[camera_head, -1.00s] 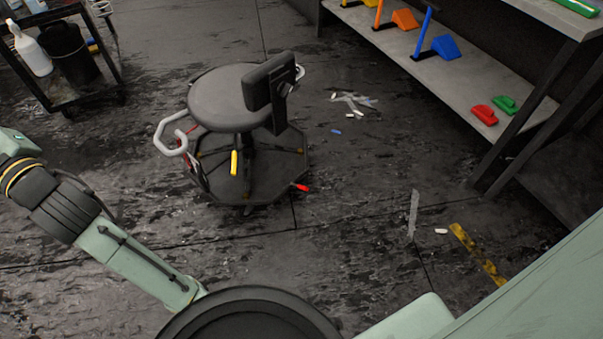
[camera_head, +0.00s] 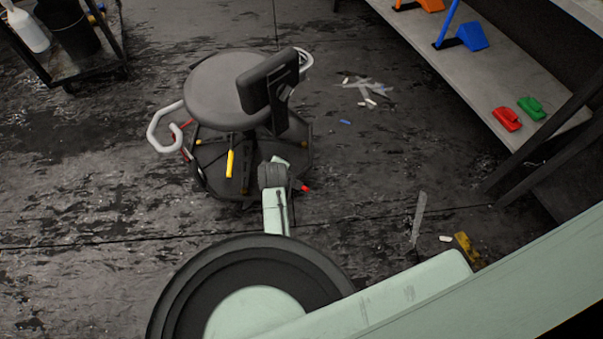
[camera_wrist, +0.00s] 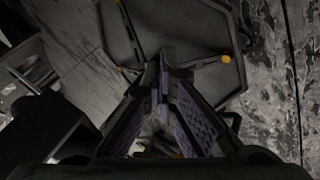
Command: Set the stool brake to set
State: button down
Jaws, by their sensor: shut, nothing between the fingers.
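The stool has a dark grey seat (camera_head: 222,88), a black backrest (camera_head: 268,80) and a dark many-sided base (camera_head: 212,165). A yellow-handled lever (camera_head: 230,163) hangs below the seat. A red-tipped piece (camera_head: 305,187) sticks out low at the base's right front, just right of my arm. No label shows which part is the brake or how it is set. My gripper (camera_wrist: 166,57) is shut and empty over the base plate (camera_wrist: 205,18) in the wrist view. In the head view my wrist stands before the base, and the fingertips cannot be made out.
A white curled tube (camera_head: 160,128) juts from the stool's left. Scraps (camera_head: 366,87) lie on the floor behind it. A shelf (camera_head: 450,75) at the right holds a red block (camera_head: 507,119) and a green block (camera_head: 531,107). A cart (camera_head: 75,68) stands back left.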

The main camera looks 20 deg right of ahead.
jog(key=s+d+f+g, duration=0.1)
jog(key=s+d+f, duration=0.2)
jog(key=f, duration=0.1)
jog(key=shift+s, duration=0.3)
jog(key=s+d+x, duration=0.2)
jog(key=x, duration=1)
jog(key=shift+f+b, duration=0.4)
jog(key=shift+f, duration=0.3)
jog(key=shift+w+d+f+b, duration=0.1)
jog(key=shift+f+b, duration=0.1)
jog(key=shift+b, duration=0.15)
